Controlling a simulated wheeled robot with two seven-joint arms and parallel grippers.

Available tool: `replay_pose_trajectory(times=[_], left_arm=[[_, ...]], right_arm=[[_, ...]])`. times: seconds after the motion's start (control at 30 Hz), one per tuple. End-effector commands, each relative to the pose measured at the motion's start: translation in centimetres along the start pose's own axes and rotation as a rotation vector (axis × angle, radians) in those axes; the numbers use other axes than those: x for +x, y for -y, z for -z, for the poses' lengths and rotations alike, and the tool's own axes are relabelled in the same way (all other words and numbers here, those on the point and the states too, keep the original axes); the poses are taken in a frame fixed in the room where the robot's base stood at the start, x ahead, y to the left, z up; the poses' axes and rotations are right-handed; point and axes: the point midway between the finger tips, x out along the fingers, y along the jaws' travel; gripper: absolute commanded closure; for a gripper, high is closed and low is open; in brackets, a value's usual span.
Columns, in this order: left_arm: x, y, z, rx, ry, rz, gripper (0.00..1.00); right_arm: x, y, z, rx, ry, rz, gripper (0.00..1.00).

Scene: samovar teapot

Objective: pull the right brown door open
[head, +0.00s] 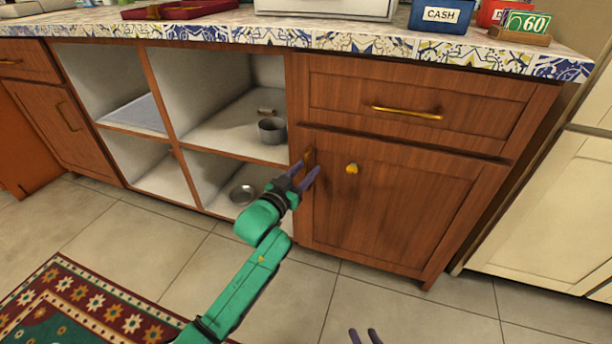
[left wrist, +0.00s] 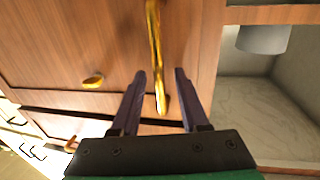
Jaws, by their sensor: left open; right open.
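The right brown door (head: 400,215) is the wooden door below the drawer and looks shut. A vertical gold handle (head: 309,155) is at its left edge, and a small gold knob (head: 352,169) is to the right of it. My left gripper (head: 307,169) is open at the handle. In the left wrist view, the handle (left wrist: 156,60) runs between the two open fingers (left wrist: 160,72), with gaps on both sides. The knob (left wrist: 93,82) is outside the fingers. My right gripper (head: 365,332) is open and empty at the bottom edge, low over the floor.
A drawer with a gold handle (head: 406,113) is above the door. Open shelves to the left hold a grey pot (head: 271,131) and a metal bowl (head: 242,194). A cream cabinet (head: 555,215) is at the right. The tiled floor (head: 390,295) before the door is clear.

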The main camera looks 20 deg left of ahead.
Motion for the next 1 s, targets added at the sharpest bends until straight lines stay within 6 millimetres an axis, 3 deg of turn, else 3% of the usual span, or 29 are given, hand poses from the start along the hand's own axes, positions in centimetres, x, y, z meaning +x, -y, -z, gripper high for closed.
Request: replay_pose_trajectory(times=[0.27, 0.4, 1.0], left_arm=[[0.44, -0.04, 0.05, 0.0, 0.0, -0.001, 0.55], [0.42, -0.03, 0.05, 0.0, 0.0, 0.0, 1.0], [0.39, -0.04, 0.04, 0.0, 0.0, -0.001, 1.0]], right_arm=[[0.05, -0.01, -0.02, 0.002, -0.009, 0.0, 0.5], [0.06, -0.01, -0.06, 0.002, -0.007, 0.0, 0.5], [0.07, -0.09, -0.15, 0.001, -0.003, -0.001, 0.5]])
